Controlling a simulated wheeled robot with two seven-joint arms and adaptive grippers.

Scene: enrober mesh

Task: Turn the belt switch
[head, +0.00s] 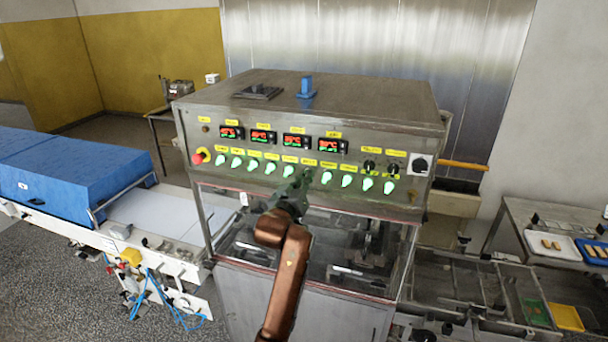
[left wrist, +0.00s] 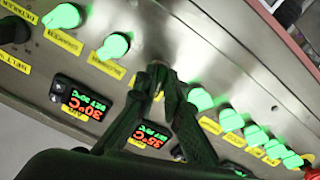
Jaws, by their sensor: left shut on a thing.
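The machine's control panel (head: 300,148) carries a row of green-lit switches; one stands left of my gripper (head: 288,171) and one right of it (head: 327,177). My left gripper (head: 303,182) reaches up to the gap between these two. In the left wrist view its fingers (left wrist: 160,82) are close together against the panel, shut on a switch in this row. The fingers mostly hide that switch, so its angle cannot be told. Neighbouring switches show on both sides, a near one (left wrist: 113,46) and another (left wrist: 200,98). My right gripper is out of view.
Several red displays (head: 264,137) sit above the switches. A red stop button (head: 198,158) is at the panel's left and a black rotary switch (head: 420,165) at its right. A blue-covered conveyor (head: 70,170) stands left; a table with trays (head: 553,246) stands right.

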